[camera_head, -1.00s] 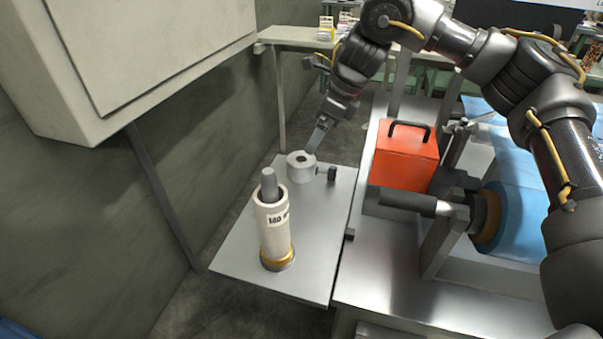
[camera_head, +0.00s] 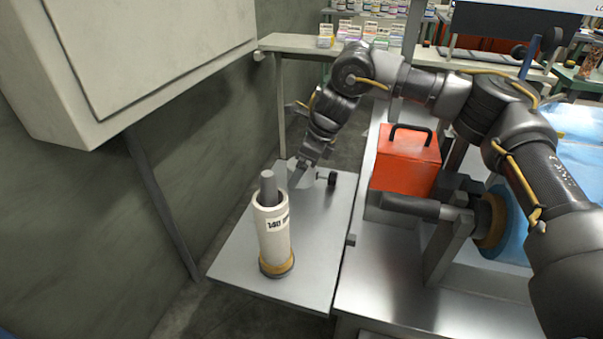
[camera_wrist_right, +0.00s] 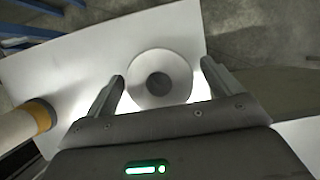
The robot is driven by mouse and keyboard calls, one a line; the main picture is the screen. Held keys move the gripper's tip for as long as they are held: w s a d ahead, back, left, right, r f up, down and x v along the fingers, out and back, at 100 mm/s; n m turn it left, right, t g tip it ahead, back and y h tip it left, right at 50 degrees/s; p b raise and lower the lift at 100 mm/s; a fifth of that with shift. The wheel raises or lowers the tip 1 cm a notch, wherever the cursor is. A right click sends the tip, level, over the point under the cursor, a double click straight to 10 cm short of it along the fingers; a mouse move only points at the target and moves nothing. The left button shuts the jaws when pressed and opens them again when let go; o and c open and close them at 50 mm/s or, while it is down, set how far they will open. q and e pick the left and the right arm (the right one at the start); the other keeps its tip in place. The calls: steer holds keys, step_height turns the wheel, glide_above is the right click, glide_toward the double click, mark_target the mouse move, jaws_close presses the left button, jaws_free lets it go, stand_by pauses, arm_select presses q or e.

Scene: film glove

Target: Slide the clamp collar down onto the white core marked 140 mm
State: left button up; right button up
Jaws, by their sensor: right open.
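The white core (camera_head: 274,232), with a label reading 140, stands upright around a grey post (camera_head: 268,186) on a metal side table. It has a tan ring at its foot. Its tan-ended side also shows at the left edge of the right wrist view (camera_wrist_right: 18,126). The grey clamp collar (camera_wrist_right: 166,62), round with a dark hole, lies on the table behind the core. In the head view my right gripper mostly hides it, and its black knob (camera_head: 332,179) sticks out to the right. My right gripper (camera_head: 294,182) is open, its fingers on either side of the collar. My left gripper is out of view.
The metal side table (camera_head: 300,260) is clear in front of the collar and right of the core. A red box (camera_head: 404,165) with a black handle and a roller with blue film (camera_head: 513,225) stand to the right. A wall cabinet (camera_head: 150,60) hangs at the left.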

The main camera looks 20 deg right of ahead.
mark_target(296, 163)
steer(key=c, duration=1.4)
steer(key=shift+r, duration=0.5)
step_height(296, 163, up, 3)
steer(key=shift+a+f+p, duration=0.1)
steer(key=shift+f+p, duration=0.1)
steer(key=shift+p, duration=0.15)
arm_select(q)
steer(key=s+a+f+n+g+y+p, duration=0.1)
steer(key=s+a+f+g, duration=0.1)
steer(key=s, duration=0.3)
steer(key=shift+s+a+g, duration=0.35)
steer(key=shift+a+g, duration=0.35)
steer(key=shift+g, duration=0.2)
arm_select(e)
steer(key=s+r, duration=0.3)
steer(key=s, duration=0.1)
steer(key=s+r, duration=0.3)
steer(key=s, duration=0.2)
steer(key=s+a+r, duration=0.1)
steer(key=s+r, duration=0.2)
steer(key=s, duration=0.2)
steer(key=shift+r, duration=0.25)
